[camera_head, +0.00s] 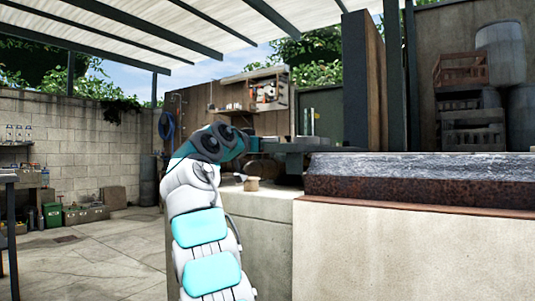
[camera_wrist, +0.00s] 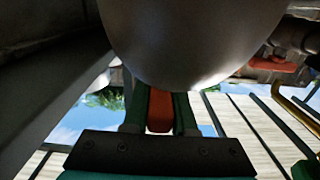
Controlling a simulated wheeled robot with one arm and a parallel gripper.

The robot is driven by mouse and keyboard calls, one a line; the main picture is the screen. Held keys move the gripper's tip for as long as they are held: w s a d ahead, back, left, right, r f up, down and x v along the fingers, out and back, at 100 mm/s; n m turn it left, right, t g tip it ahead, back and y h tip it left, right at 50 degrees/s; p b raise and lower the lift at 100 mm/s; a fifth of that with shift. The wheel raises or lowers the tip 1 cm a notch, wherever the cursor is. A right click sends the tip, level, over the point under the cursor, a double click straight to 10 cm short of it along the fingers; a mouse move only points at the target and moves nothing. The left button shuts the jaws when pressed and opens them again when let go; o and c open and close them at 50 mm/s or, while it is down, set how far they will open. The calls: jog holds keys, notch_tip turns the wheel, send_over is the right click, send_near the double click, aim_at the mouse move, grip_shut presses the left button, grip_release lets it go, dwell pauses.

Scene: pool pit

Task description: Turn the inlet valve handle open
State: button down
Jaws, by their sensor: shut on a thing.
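My gripper (camera_wrist: 160,112) shows in the wrist view, with its two green fingers close on either side of a red bar. I take this bar to be the inlet valve handle (camera_wrist: 160,108). The gripper is shut on it. A large grey rounded metal body (camera_wrist: 190,40) fills the top of the wrist view and hides the far end of the handle. In the head view my white and teal arm reaches up and bends right. Its end lies by the dark area above the pale wall, and I cannot make out the handle there.
In the wrist view a rusty red part (camera_wrist: 275,66) and a yellow curved tube (camera_wrist: 294,108) lie at right. In the head view a pale concrete wall (camera_head: 390,255) with a rusty metal ledge (camera_head: 400,188) stands right of my arm. The paved floor (camera_head: 95,260) at left is free.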

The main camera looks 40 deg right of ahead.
jog(key=c, duration=0.7)
grip_release()
jog(key=shift+a, duration=0.15)
jog(key=b+v, duration=0.2)
jog(key=v, duration=0.5)
jog(key=shift+s+a, duration=0.15)
jog(key=shift+a, duration=0.1)
jog(key=shift+a, duration=0.1)
